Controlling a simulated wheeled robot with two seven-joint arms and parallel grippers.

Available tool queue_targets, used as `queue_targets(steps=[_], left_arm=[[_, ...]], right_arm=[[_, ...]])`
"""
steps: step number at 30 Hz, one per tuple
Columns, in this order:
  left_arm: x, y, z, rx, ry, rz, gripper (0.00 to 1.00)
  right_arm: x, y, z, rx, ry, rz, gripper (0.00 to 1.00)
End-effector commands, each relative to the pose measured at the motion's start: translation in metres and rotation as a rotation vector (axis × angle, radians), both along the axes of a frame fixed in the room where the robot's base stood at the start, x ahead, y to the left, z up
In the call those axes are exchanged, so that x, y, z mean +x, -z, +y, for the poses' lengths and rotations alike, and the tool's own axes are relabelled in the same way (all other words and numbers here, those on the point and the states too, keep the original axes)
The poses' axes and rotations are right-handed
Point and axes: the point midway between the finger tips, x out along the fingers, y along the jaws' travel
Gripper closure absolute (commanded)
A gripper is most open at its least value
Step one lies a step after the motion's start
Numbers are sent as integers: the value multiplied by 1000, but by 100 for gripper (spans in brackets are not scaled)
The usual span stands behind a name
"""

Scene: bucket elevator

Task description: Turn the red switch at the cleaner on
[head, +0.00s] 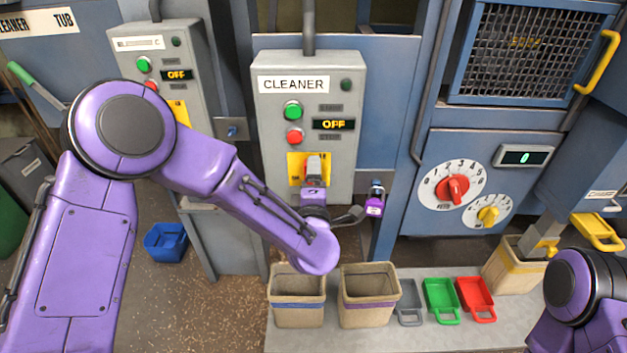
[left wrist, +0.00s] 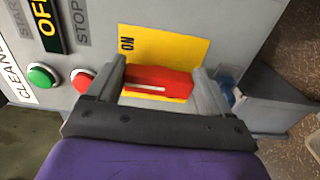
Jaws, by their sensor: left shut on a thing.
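The grey cleaner box (head: 262,125) carries a CLEANER label, a green and a red button, and a display (head: 334,124) reading OFF. Below them is a yellow plate (head: 294,160); it also shows in the left wrist view (left wrist: 190,48) with the word ON. The red switch (left wrist: 158,82) sits on this plate, its handle pointing up and down along the box, with a white line on it. My left gripper (left wrist: 165,90) has one finger at each end of the red handle, shut on it. In the head view my left gripper (head: 313,178) covers most of the switch. My right gripper is out of view.
A similar box (head: 195,60) with an OFF display stands to the left. Two bins (head: 298,318) (head: 368,318) and several scoops (head: 440,295) stand below. A dial panel (head: 453,190) is at right.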

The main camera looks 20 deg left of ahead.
Motion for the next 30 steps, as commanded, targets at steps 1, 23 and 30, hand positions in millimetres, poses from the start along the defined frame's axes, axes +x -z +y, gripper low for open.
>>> queue_targets(steps=[1,23,30], left_arm=[[1,-1,0,3,1,-2,50],[-80,3,-24,3,4,-1,0],[-101,0,-30,3,2,-1,0]], right_arm=[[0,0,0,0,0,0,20],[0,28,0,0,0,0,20],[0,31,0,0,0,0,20]])
